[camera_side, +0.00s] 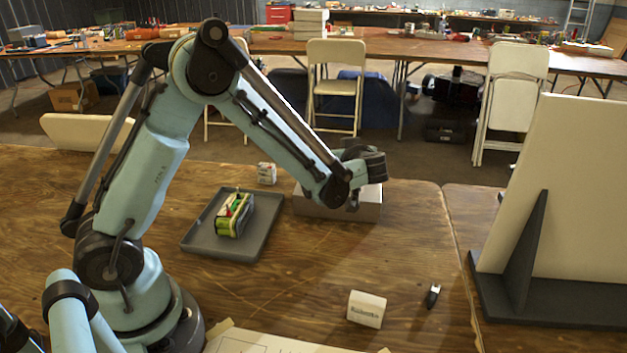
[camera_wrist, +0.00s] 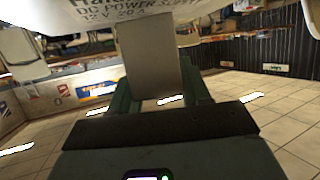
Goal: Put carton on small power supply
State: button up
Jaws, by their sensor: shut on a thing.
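My gripper (camera_side: 352,200) is low over the grey box-shaped power supply (camera_side: 312,207) and hides part of it in the side view. In the wrist view, my gripper's greenish fingers (camera_wrist: 160,98) are shut on a plain grey-brown block (camera_wrist: 150,65), which I take to be the carton. A pale surface printed "DC POWER SUPPLY" (camera_wrist: 130,12) crosses the top of that view, close to the block. Whether the block touches it cannot be told. The held thing is not clear in the side view.
A grey tray (camera_side: 196,238) holds a green and yellow block (camera_side: 235,216) on the left. A small white box (camera_side: 267,173) stands behind it. Another white box (camera_side: 366,309) and a small black item (camera_side: 432,296) are in front. A pale upright panel (camera_side: 560,190) stands at right.

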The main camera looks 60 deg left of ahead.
jog(key=shift+f, duration=0.6)
jog(key=shift+f, duration=0.1)
jog(key=o, duration=1.2)
